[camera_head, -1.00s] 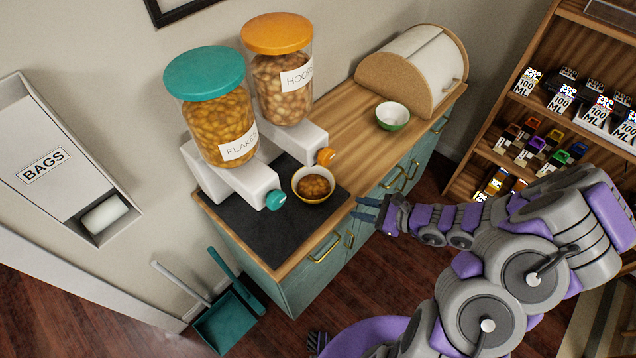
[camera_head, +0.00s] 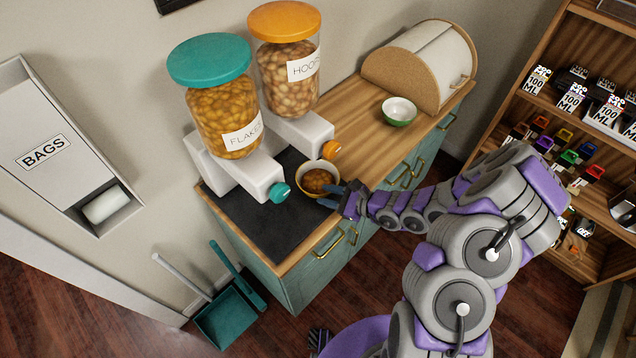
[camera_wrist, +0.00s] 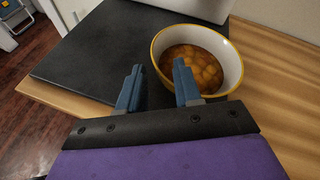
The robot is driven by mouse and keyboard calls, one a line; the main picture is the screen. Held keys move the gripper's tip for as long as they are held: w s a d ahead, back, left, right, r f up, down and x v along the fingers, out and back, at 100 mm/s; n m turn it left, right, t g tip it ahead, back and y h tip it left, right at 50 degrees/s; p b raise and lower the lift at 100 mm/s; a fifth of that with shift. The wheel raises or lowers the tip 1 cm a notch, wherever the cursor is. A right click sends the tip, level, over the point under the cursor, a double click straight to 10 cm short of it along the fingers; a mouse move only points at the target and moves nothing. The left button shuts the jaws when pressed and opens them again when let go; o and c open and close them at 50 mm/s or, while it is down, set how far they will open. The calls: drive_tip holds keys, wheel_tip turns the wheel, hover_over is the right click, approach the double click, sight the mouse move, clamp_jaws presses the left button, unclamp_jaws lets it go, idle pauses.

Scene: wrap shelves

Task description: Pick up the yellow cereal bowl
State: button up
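The yellow cereal bowl (camera_head: 332,172) stands upright on the counter at the edge of the black mat, near the spouts of the dispensers. It is yellow outside, white inside, and filled with brownish-orange cereal. It also shows in the wrist view (camera_wrist: 238,72). My gripper (camera_head: 335,194) is at the bowl's near side in the head view. In the wrist view my gripper (camera_wrist: 157,82) has its two blue fingers apart with nothing clasped between them. The right finger overlaps the bowl's near left rim; I cannot tell whether it touches. The left finger is over the black mat.
The flakes dispenser (camera_head: 226,120) and hoops dispenser (camera_head: 287,75) stand behind the bowl. A green bowl (camera_head: 399,112) sits farther right before a bread box (camera_head: 418,62). The black mat (camera_head: 270,226) is clear at the front. A shelf unit (camera_head: 560,60) stands at right.

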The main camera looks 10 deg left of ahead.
drive_tip(key=shift+s+b+x, duration=0.2)
drive_tip(key=shift+b+x, duration=0.25)
drive_tip(key=shift+x, duration=2.15)
drive_tip(key=shift+a+r, duration=0.15)
drive_tip(key=shift+a, duration=0.05)
drive_tip(key=shift+c, duration=0.3)
drive_tip(key=shift+d, duration=0.1)
clamp_jaws()
